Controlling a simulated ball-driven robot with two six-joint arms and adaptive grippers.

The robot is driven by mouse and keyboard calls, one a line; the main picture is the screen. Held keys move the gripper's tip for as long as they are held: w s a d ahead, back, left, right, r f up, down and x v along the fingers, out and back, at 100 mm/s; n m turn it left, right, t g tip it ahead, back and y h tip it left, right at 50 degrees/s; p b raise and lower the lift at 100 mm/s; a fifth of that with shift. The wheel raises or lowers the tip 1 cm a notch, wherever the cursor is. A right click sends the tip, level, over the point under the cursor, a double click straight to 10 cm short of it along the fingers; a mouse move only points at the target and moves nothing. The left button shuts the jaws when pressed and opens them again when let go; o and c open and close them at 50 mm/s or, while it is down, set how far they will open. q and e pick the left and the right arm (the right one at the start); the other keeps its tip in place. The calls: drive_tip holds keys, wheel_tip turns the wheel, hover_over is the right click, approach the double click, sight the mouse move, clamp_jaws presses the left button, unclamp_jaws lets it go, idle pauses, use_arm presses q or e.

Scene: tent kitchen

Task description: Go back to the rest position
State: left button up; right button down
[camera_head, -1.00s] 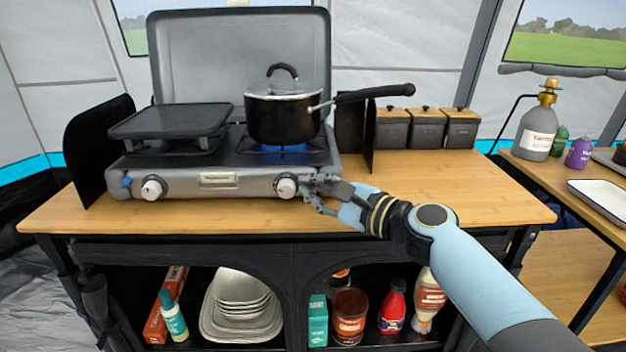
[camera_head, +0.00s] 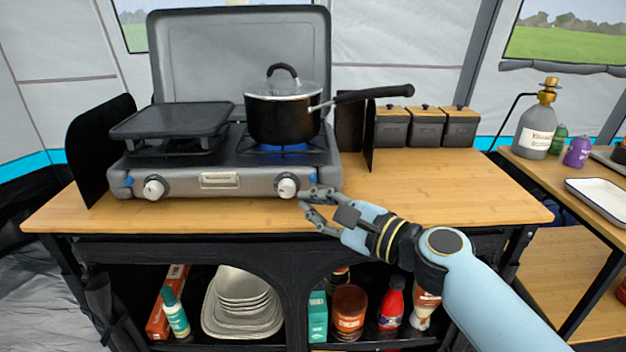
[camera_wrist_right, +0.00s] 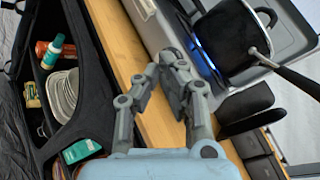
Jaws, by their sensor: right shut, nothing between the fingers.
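My right gripper (camera_head: 306,203) is shut and empty, just in front of and below the right stove knob (camera_head: 287,188), at the front edge of the wooden counter (camera_head: 450,195). In the right wrist view its fingertips (camera_wrist_right: 172,62) meet with nothing between them. The camping stove (camera_head: 220,180) stands on the counter with its lid raised. A black pot (camera_head: 283,118) with a glass lid sits on the right burner, where a blue flame shows. My left gripper is not in view.
A grill plate (camera_head: 172,121) covers the left burner. The pot's handle (camera_head: 375,93) reaches right, towards several lidded boxes (camera_head: 426,128). Shelves below hold bowls (camera_head: 243,300) and bottles. A side table with a gas bottle (camera_head: 537,130) stands at the right.

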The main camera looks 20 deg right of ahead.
drive_tip(key=s+d+f+n+g+h, duration=0.25)
drive_tip(key=s+f, duration=0.45)
drive_tip(key=f, duration=0.5)
drive_tip(key=s+d+f+n+g+h, duration=0.1)
drive_tip(key=s+d+f+g, duration=0.15)
drive_tip(key=s+f, duration=0.65)
drive_tip(key=s+d+f+n+g+h, duration=0.1)
drive_tip(key=s+d+f+g+h, duration=0.15)
drive_tip(key=s+f, duration=0.75)
drive_tip(key=s+d+f+n+g+h, duration=0.1)
drive_tip(key=s+d+f+n+g, duration=0.2)
drive_tip(key=s+f+n, duration=0.5)
drive_tip(key=s+d+f+n+g+h, duration=0.2)
drive_tip(key=s+f+n, duration=0.6)
drive_tip(key=s, duration=0.9)
drive_tip(key=d+g, duration=0.1)
drive_tip(key=d, duration=0.1)
drive_tip(key=shift+d+f, duration=0.35)
drive_tip(key=shift+f, duration=0.05)
drive_tip(key=shift+g, duration=0.25)
